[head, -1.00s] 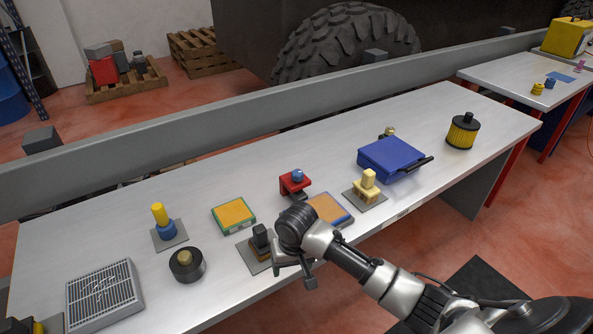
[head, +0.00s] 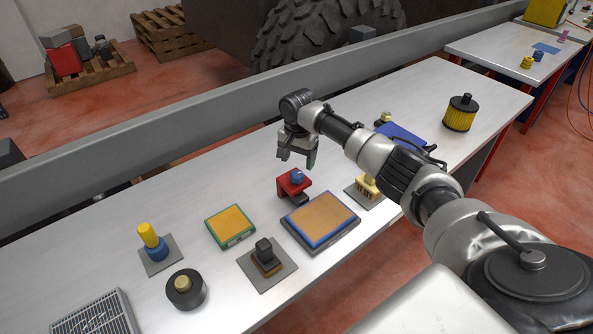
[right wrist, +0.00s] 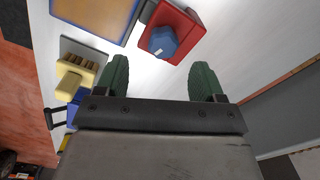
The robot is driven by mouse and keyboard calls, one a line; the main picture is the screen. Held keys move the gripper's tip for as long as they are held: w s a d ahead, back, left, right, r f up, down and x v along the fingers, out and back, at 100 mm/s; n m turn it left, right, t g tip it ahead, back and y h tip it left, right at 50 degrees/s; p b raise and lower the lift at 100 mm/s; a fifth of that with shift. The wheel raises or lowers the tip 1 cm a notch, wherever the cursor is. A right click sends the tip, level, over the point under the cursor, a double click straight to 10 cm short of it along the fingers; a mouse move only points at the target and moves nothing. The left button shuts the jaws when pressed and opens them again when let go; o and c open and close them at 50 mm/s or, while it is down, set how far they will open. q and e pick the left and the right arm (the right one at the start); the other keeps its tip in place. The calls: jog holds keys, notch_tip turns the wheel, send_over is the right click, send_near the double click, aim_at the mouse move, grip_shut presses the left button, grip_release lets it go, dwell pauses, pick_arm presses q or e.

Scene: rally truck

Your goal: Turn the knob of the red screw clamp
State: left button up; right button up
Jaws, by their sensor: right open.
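The red screw clamp (head: 290,184) stands on the bench near its middle, with a blue knob (head: 297,176) on top. My right gripper (head: 296,163) is open and empty, above and slightly behind the clamp, its fingers pointing down. In the right wrist view the red clamp (right wrist: 188,22) and its blue knob (right wrist: 163,41) lie beyond the green fingers (right wrist: 160,78), at the top and apart from them. My left gripper is not in view.
An orange panel with a blue border (head: 320,220) lies just in front of the clamp. A grey rail (head: 150,152) runs behind the bench.

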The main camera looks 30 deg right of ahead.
aim_at(297, 173)
jog(key=f, duration=0.3)
jog(key=shift+w+f, duration=0.3)
jog(key=shift+f, duration=0.05)
notch_tip(297, 173, down, 2)
jog(key=shift+f, duration=0.25)
jog(key=shift+c, duration=0.5)
jog(key=c, duration=0.8)
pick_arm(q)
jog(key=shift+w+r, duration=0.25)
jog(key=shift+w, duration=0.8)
pick_arm(e)
jog(key=shift+c, duration=0.2)
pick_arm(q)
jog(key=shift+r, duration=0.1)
pick_arm(e)
jog(key=shift+n, duration=0.4)
